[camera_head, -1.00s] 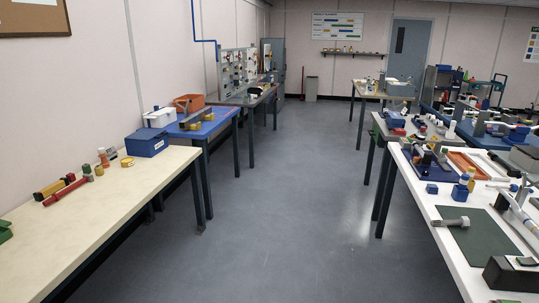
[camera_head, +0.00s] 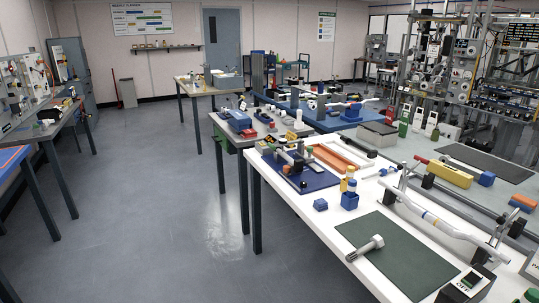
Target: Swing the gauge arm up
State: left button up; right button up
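I cannot tell for sure which part is the gauge arm. On the white table (camera_head: 300,205), a long white bent bar (camera_head: 430,217) lies between two metal stands, with a short post (camera_head: 403,178) at its far end. A small fixture with a dark upright and a grey bar (camera_head: 291,158) stands on a blue mat (camera_head: 318,181) at the table's far left. A dark box with a small display (camera_head: 468,284) is at the near right edge. Neither of my grippers is in view.
A silver bolt (camera_head: 366,249) lies on a green mat (camera_head: 395,255). Blue blocks (camera_head: 349,200), an orange tray (camera_head: 333,157) and a yellow block (camera_head: 450,173) are nearby. Metal racks (camera_head: 470,80) stand behind. The grey floor (camera_head: 170,210) left of the table is clear.

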aim_at(282, 143)
jog(key=i+j+z, duration=0.15)
jog(key=j, duration=0.25)
jog(key=i+j+z, duration=0.25)
jog(key=i+j, duration=0.2)
jog(key=i, duration=0.25)
jog(key=i+j+z, duration=0.2)
jog(key=i+j, duration=0.45)
